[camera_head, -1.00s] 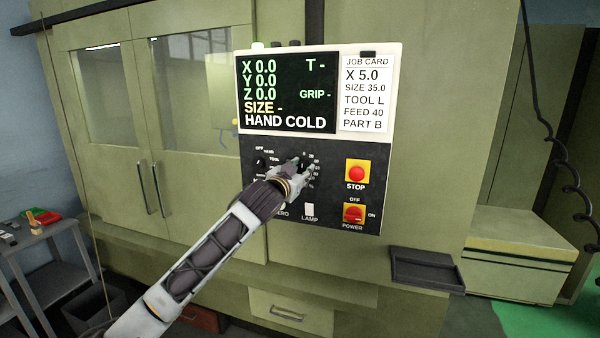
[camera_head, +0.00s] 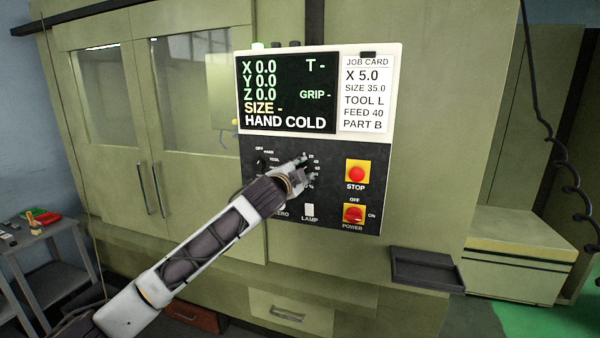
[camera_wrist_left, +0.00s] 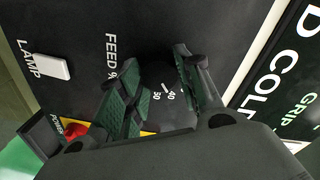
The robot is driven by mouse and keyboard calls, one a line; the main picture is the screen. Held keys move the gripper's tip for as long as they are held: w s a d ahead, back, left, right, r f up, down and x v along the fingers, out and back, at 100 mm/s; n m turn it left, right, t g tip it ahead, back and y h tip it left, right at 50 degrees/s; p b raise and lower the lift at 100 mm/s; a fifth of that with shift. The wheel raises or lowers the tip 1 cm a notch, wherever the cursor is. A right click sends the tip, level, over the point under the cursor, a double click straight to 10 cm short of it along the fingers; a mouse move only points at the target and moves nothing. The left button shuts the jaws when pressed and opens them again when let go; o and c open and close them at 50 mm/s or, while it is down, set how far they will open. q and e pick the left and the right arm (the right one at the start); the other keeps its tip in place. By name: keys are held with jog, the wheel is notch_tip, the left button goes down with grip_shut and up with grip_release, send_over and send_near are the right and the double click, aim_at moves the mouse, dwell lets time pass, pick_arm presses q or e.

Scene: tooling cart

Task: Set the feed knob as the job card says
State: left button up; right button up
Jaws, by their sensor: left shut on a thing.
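My left gripper (camera_head: 303,172) is at the lower panel and hides the feed knob in the head view. In the left wrist view the gripper (camera_wrist_left: 155,65) is shut on the black feed knob (camera_wrist_left: 153,73), with one finger on each side. A short white pointer line on the knob points toward the number 40. Another number, which looks like 50, shows on the dial to its left, and the word FEED % is beside the knob. The job card (camera_head: 366,93) reads X 5.0, SIZE 35.0, TOOL L, FEED 40, PART B. My right gripper is not in view.
The red STOP button (camera_head: 356,172) and red POWER switch (camera_head: 353,214) sit right of the gripper. The LAMP switch (camera_head: 309,211) is just below it. The screen (camera_head: 287,92) above reads HAND COLD. An empty dark tray (camera_head: 426,270) juts out lower right.

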pick_arm(q)
jog(key=shift+m, duration=0.6)
jog(key=o, duration=1)
jog(key=shift+o, duration=0.2)
jog(key=shift+s, duration=0.1)
jog(key=v, duration=1.1)
jog(key=shift+s, duration=0.35)
jog(key=shift+a+r, duration=0.1)
